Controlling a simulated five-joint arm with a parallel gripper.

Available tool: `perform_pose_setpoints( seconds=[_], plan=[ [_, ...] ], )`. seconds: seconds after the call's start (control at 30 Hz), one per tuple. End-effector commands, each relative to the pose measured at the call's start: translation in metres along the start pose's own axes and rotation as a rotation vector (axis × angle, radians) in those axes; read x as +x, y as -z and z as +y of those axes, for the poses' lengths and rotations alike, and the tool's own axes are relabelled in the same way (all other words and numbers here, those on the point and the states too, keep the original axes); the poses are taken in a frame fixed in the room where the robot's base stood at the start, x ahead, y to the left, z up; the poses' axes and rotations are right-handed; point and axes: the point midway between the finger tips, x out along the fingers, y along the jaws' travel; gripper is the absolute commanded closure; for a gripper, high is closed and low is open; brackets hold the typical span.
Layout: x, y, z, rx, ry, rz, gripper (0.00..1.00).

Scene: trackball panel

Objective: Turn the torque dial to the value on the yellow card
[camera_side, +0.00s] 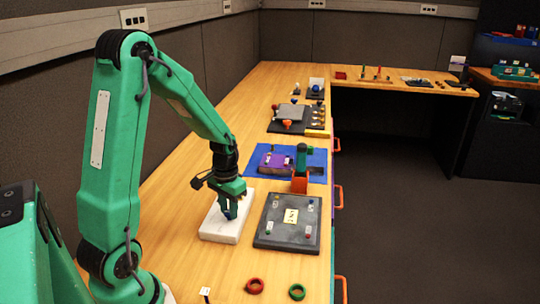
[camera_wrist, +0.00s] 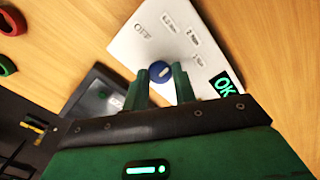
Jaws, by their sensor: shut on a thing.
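The white dial box (camera_side: 228,222) lies on the bench beneath my gripper (camera_side: 232,212). In the wrist view, its white face (camera_wrist: 195,30) carries a round blue dial (camera_wrist: 160,70), an OFF mark and several small Nm labels I cannot read surely. A black display on it (camera_wrist: 224,85) shows OK in green. My gripper (camera_wrist: 158,82) is shut on the blue dial, one finger on each side. The dial's pointer direction is not clear.
A red ring (camera_side: 255,286) and a green ring (camera_side: 297,292) lie on the bench in front. Behind the grey panel stand an orange-and-green block (camera_side: 300,182) and a blue mat (camera_side: 262,176). More trays line the bench farther back. Bare wood lies left of the white box.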

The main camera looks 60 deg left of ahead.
Motion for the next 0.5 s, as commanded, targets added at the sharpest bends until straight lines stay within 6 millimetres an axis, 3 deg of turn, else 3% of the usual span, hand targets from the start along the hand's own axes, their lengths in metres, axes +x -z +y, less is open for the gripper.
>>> perform_pose_setpoints(
  seconds=[0.5],
  plan=[
    [-0.0009,0.0006,-0.0002,0.091,0.001,0.002,0.96]
  ],
)
